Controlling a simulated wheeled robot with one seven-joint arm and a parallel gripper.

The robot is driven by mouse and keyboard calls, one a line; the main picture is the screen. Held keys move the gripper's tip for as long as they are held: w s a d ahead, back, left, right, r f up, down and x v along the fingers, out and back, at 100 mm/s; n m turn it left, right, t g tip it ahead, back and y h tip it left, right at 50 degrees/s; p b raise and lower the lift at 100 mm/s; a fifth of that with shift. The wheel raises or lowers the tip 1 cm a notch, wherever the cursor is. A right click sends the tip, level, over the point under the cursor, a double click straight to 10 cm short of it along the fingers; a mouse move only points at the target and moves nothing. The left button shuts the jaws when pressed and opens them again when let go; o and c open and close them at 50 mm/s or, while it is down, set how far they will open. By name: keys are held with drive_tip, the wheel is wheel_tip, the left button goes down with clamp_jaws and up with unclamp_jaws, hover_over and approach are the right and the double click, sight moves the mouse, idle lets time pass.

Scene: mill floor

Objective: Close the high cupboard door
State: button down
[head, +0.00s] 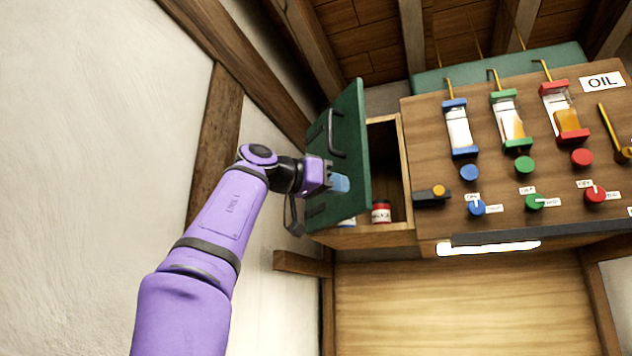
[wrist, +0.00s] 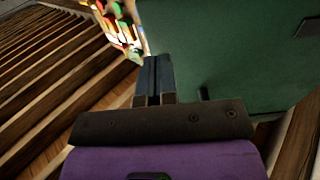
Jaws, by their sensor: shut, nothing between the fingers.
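The high cupboard (head: 407,180) is on the wall to the left of the oil panel. Its green door (head: 350,100) stands partly open, with a gap on its right showing the inside. A dark bar handle (head: 334,134) is on the door's outer face. My gripper (head: 341,183) is shut and empty, with its blue fingertips in front of the door's lower outer face, below the handle. In the wrist view the shut fingers (wrist: 152,75) point along the green door (wrist: 220,50), which fills the right. I cannot tell whether they touch it.
A red-banded tin (head: 381,212) stands inside the cupboard near the opening. The wooden oil panel (head: 425,140) with gauges, knobs and switches is close on the right. A timber post (head: 215,140) and pale wall (head: 90,120) are to the left.

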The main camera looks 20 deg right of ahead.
sight(361, 189)
drive_tip(key=shift+x, duration=1.65)
drive_tip(key=shift+w+d+t, duration=0.1)
drive_tip(key=shift+d+t, duration=0.2)
drive_tip(key=shift+d, duration=0.15)
drive_tip(key=w+d+n+t+y, duration=0.3)
drive_tip(key=w+d+n+t, duration=0.1)
drive_tip(key=d, duration=0.4)
drive_tip(key=w+d+n+t+y, duration=0.4)
drive_tip(key=d+t, duration=0.2)
drive_tip(key=d, duration=0.3)
drive_tip(key=shift+w, duration=0.4)
drive_tip(key=shift+d+r+n, duration=0.1)
drive_tip(key=shift+r+n, duration=0.2)
drive_tip(key=shift+s, duration=0.1)
